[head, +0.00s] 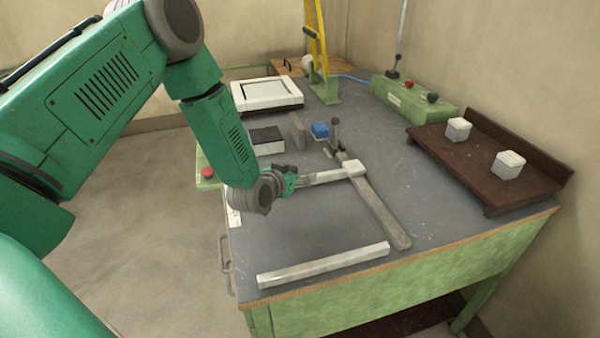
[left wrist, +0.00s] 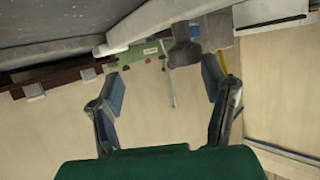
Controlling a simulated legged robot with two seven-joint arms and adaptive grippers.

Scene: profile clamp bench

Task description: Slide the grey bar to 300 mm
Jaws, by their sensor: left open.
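A pale grey bar (head: 325,177) lies on the dark bench top, running from beside my left gripper to a pale block (head: 354,167) at a darker grey-brown rail (head: 380,213). A lever with a dark knob (head: 335,123) stands at the rail's far end. My left gripper (head: 291,181) is at the bar's left end, its fingers partly hidden in the head view. In the left wrist view its fingers (left wrist: 160,78) are spread, with nothing between them; a pale bar (left wrist: 135,32) shows beyond them, towards the top. I cannot read a 300 mm mark. My right gripper is out of view.
Another pale bar (head: 325,263) lies along the bench's front edge. A brown tray (head: 455,160) with two pale blocks stands at right. A green control box (head: 413,100), a blue block (head: 320,130) and a white-framed tray (head: 267,93) are farther back. The bench between rail and brown tray is clear.

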